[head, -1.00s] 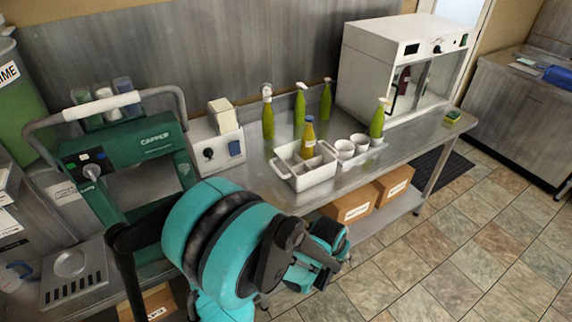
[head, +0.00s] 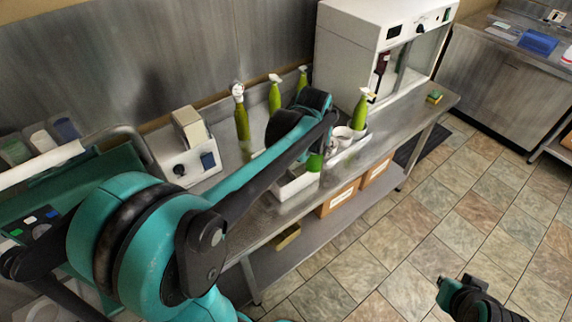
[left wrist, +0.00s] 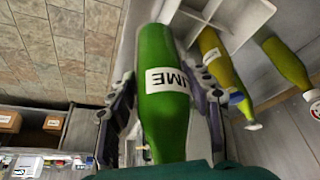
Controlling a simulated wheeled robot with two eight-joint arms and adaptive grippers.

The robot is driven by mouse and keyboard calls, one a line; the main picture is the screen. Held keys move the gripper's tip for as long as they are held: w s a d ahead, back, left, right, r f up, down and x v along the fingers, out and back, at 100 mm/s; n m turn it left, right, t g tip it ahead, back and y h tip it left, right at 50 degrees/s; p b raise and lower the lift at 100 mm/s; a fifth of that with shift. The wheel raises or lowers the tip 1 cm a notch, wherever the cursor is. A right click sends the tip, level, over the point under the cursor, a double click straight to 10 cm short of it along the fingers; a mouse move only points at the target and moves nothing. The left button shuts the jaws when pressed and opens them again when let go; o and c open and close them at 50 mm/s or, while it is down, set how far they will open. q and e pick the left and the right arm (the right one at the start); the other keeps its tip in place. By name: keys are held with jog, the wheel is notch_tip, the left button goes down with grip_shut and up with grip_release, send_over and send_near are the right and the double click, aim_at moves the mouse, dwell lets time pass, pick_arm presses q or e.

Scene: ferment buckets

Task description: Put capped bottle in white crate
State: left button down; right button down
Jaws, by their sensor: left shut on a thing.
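My left gripper (left wrist: 160,105) is shut on a green bottle (left wrist: 165,75) with a white label, partly readable as "IME". In the head view the bottle's green lower end (head: 315,162) shows below my left gripper, over or at the white crate (head: 292,189); I cannot tell whether it touches. The bottle's neck and cap are hidden.
A white cabinet (head: 345,50) stands farther right. The floor in front is clear.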

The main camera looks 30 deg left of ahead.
pick_arm(q)
jog(key=s+a+f+b, duration=0.2)
jog(key=a+f+b, duration=0.1)
jog(key=a+f, duration=0.6)
jog(key=shift+s+a+f+b, duration=0.3)
jog(key=shift+f+b, duration=0.1)
jog(key=shift+f, duration=0.1)
jog(key=shift+f, duration=0.1)
jog(key=shift+f+b, duration=0.5)
jog(key=c, duration=0.7)
grip_release()
